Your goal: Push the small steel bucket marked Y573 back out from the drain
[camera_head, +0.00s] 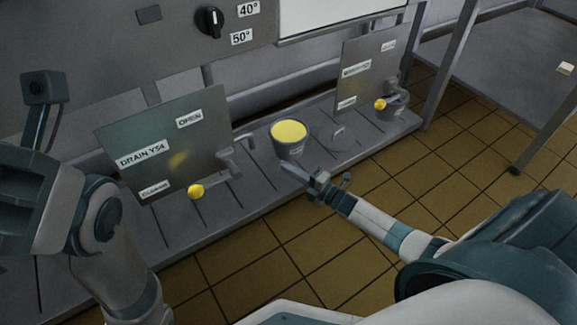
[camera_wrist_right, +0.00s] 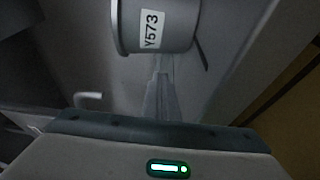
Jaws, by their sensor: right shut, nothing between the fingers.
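The small steel bucket (camera_head: 289,151) stands upright on the slatted grey ledge, with yellow contents showing at its top. In the right wrist view its label reads Y573 (camera_wrist_right: 151,31). My right gripper (camera_head: 288,170) is at the near side of the bucket, low by its base, fingers shut and empty. In the right wrist view the shut fingers (camera_wrist_right: 161,82) point at the bucket's lower edge; whether they touch it I cannot tell. My left gripper's fingers do not show.
The left panel (camera_head: 170,140) reads DRAIN and OPEN, with a yellow-knobbed lever (camera_head: 196,191). Tiled floor (camera_head: 330,240) lies in front.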

